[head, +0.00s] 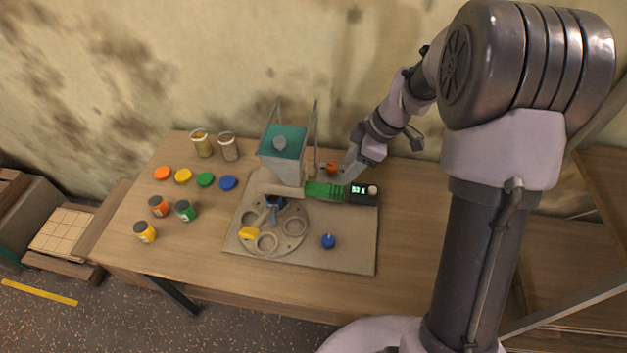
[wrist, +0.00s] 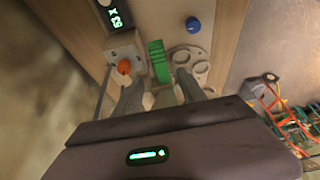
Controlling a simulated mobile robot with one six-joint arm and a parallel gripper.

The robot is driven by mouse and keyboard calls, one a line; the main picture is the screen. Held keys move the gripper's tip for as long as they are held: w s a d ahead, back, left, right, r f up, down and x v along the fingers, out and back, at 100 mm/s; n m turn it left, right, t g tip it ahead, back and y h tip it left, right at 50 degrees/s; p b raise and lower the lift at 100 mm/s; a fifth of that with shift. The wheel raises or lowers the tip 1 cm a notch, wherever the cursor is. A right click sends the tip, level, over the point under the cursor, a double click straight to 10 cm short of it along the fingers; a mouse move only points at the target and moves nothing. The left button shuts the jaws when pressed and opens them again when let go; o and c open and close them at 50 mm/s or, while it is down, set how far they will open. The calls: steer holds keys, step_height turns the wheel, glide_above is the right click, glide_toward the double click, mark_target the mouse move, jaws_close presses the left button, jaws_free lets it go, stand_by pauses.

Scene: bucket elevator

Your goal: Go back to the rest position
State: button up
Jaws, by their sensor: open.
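My gripper (head: 346,172) is open and empty in the head view, over the back edge of the board (head: 350,262), close to an orange knob (head: 331,168). In the wrist view my gripper (wrist: 158,86) has its fingers spread apart. The orange knob (wrist: 124,67) shows by the left finger; I cannot tell whether they touch. The green conveyor part (wrist: 158,60) lies beyond, between the fingers. In the head view the green conveyor part (head: 322,191) ends at a black display box (head: 364,194).
A hopper (head: 283,143) with tall posts stands left of my gripper. A round holed plate (head: 280,240) and a blue knob (head: 328,241) are on the board. Jars (head: 202,144) and coloured lids (head: 205,180) stand at left. The table's right side is clear.

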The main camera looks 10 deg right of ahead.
stand_by(0.3)
steer(key=s+a+r+m+t+h+b, duration=0.1)
steer(key=s+a+r+m+b, duration=0.15)
steer(key=s+r+m, duration=0.45)
steer(key=s+a+r+m+t+h+b, duration=0.1)
steer(key=s+a+r+m+t, duration=0.15)
steer(key=s+r+m, duration=0.5)
steer(key=s+a+f+m+b, duration=0.1)
steer(key=s+m, duration=0.3)
steer(key=s, duration=0.6)
steer(key=shift+f+t, duration=0.35)
steer(key=shift+t, duration=0.1)
